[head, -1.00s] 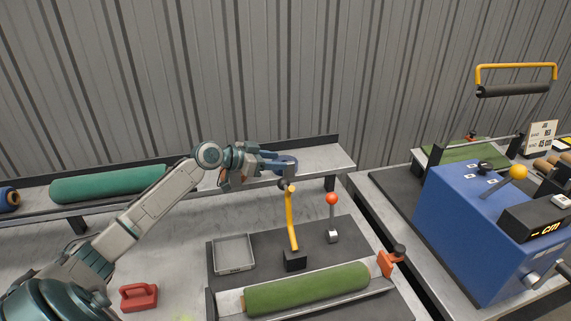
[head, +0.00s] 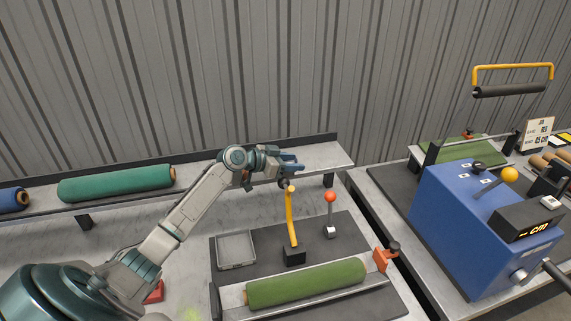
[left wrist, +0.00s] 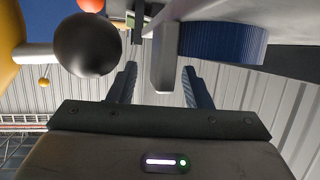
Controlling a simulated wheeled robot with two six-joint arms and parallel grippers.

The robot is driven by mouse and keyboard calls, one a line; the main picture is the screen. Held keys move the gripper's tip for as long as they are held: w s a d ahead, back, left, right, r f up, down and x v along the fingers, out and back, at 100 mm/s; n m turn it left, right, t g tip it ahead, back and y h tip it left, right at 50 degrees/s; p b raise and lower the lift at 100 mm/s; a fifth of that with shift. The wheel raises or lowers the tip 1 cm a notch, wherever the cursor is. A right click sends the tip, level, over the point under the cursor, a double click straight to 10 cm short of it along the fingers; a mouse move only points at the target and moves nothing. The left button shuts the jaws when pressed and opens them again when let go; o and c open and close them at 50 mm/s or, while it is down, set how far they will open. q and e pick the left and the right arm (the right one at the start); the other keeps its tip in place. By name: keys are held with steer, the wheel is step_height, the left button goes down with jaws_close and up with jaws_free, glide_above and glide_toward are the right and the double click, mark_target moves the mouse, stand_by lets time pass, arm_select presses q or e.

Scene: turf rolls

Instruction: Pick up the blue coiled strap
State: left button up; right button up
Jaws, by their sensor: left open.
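The blue coiled strap (left wrist: 225,42) shows in the left wrist view as a ribbed dark blue coil at the upper right, against a grey surface. It lies to the right of my left gripper's fingers, not between them. My left gripper (left wrist: 157,88) is open, and its two blue fingers have no coil between them. In the head view my left gripper (head: 295,166) is over the right part of the back shelf, just above the yellow lever. There the coil is hard to tell from the blue fingers. My right gripper is not in view.
The yellow lever (head: 292,220) and the red-knobbed lever (head: 331,212) stand in front of the shelf (head: 325,155). A black ball (left wrist: 87,44) is close in the wrist view. A green roll (head: 115,183) and a blue roll (head: 12,199) lie on the shelf's left. A grey tray (head: 236,249) stands below.

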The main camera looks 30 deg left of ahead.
arm_select(q)
jaws_close()
